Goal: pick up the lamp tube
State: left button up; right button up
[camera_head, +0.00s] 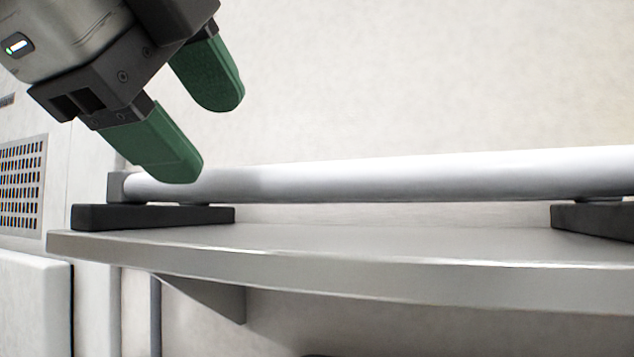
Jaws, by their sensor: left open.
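A long white lamp tube (400,178) lies level above a grey shelf (330,245) and runs out of the picture at the right. Its left end has a grey cap (116,187). The tube rests on a dark support block (150,217) at the left and another dark block (600,221) at the right. My left gripper (208,133) is open and empty, with green fingers pointing down and right. It is above the tube's left part. The lower finger's tip overlaps the tube in the picture; whether they touch I cannot tell. My right gripper is not seen.
A pale wall (430,80) stands behind the shelf. At the far left is a white panel with a perforated grille (22,185). A bracket (212,295) sits under the shelf. The space above the tube's middle and right is free.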

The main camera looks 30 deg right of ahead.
aim_at(221, 174)
pick_arm(q)
jog(key=x, duration=0.3)
jog(key=shift+w+f+p, duration=0.2)
jog(key=shift+f+p, duration=0.1)
jog(key=shift+f, duration=0.1)
jog(key=shift+w+d+f, duration=0.1)
jog(key=shift+w+f, duration=0.1)
jog(key=shift+w, duration=0.05)
jog(key=shift+w+d+f, duration=0.15)
jog(key=shift+w+d, duration=0.1)
jog(key=shift+d, duration=0.05)
jog(key=shift+c, duration=0.4)
jog(key=shift+s+a, duration=0.1)
jog(key=shift+a, duration=0.05)
jog(key=c, duration=0.7)
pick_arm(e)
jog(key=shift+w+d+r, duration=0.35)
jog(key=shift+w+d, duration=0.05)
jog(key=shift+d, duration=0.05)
